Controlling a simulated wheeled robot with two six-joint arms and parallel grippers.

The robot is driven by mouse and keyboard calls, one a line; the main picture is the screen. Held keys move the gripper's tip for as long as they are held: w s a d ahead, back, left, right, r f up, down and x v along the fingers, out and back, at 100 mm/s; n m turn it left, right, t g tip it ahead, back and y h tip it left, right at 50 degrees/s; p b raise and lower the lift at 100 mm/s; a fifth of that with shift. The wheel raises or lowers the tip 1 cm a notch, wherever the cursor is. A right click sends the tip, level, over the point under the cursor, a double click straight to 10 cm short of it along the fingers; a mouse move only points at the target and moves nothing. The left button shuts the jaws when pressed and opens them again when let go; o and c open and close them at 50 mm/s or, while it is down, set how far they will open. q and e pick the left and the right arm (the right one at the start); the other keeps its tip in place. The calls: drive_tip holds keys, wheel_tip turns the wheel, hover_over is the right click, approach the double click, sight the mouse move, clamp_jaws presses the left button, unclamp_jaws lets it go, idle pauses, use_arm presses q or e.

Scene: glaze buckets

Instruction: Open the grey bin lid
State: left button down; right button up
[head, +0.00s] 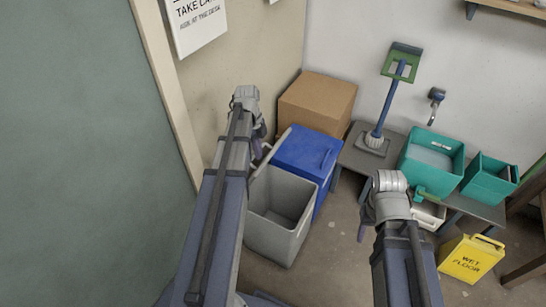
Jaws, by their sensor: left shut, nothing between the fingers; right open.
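The grey bin (272,228) stands on the floor left of centre, and I see into its empty-looking inside. Its grey lid (272,152) is raised and seen nearly edge-on, tilted up along the bin's left and back side. My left gripper (260,150) is shut and empty at the lid's left side, partly hidden by my arm and the lid. I cannot tell whether it touches the lid. My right gripper (363,225) is open and empty, to the right of the bin and apart from it.
A blue bin (308,152) with its lid down stands right beside the grey bin. A cardboard box (318,98) is behind. A low bench (360,158) holds a stand (385,105) and teal buckets (430,160).

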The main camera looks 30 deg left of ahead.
use_arm(q)
drive_tip(key=shift+a+r+p, duration=0.2)
drive_tip(key=shift+a+r, duration=0.05)
drive_tip(key=shift+a, duration=0.95)
drive_tip(key=shift+a+r+p, duration=0.15)
drive_tip(key=shift+a+r, duration=0.05)
drive_tip(key=shift+a, duration=0.95)
use_arm(e)
drive_tip(key=shift+r, duration=0.45)
use_arm(q)
drive_tip(key=shift+w+r, duration=0.1)
